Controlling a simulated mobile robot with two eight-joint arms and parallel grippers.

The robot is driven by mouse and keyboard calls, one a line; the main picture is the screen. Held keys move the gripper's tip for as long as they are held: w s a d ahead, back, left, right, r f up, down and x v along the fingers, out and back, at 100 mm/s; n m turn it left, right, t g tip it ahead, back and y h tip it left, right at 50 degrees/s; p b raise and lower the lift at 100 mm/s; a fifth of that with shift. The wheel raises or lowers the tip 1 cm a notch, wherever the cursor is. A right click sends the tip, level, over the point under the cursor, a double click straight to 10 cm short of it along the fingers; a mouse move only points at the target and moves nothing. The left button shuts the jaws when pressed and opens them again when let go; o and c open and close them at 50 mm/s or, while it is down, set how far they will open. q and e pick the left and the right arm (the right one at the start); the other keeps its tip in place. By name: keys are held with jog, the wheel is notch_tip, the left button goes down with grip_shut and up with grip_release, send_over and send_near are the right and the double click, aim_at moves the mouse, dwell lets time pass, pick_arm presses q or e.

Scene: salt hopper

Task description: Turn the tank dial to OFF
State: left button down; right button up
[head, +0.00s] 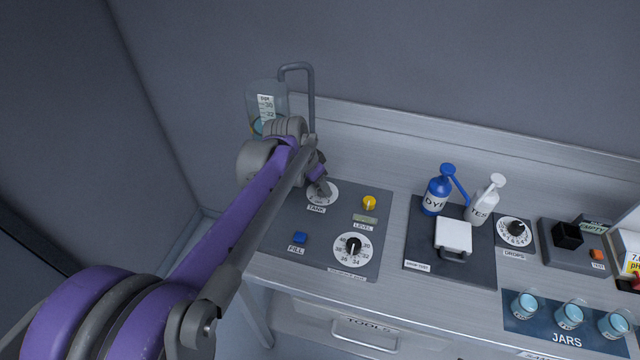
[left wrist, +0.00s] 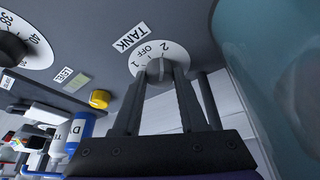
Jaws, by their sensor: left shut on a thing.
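The tank dial is a white round plate (head: 331,189) marked OFF, 1 and 2, with a grey knob, at the upper left of the grey panel. In the left wrist view the dial plate (left wrist: 178,54) shows OFF at its middle, between 1 and 2. My left gripper (head: 321,188) is down at the dial, its fingers shut on the grey knob. In the left wrist view the gripper (left wrist: 159,82) has one finger on each side of the knob. The fingers partly hide the knob, and I cannot tell which mark it points at. My right gripper is not in view.
Beside the dial are a yellow knob (head: 369,202), a blue FILL button (head: 300,237) and a numbered black dial (head: 354,246). A clear tank (head: 262,95) and a grey pipe (head: 311,95) stand behind. Bottles (head: 437,194) and jars (head: 569,316) are to the right.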

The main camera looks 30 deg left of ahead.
pick_arm(q)
jog(key=n, duration=0.1)
jog(key=n+y, duration=0.1)
jog(key=n, duration=0.2)
jog(key=shift+d+n+y, duration=0.25)
jog(key=shift+n+y, duration=0.75)
jog(key=shift+n, duration=1.1)
jog(key=shift+c, duration=2.2)
grip_release()
jog(key=shift+d, duration=0.1)
jog(key=p+v, duration=0.1)
jog(key=v, duration=0.9)
jog(key=shift+r, duration=0.4)
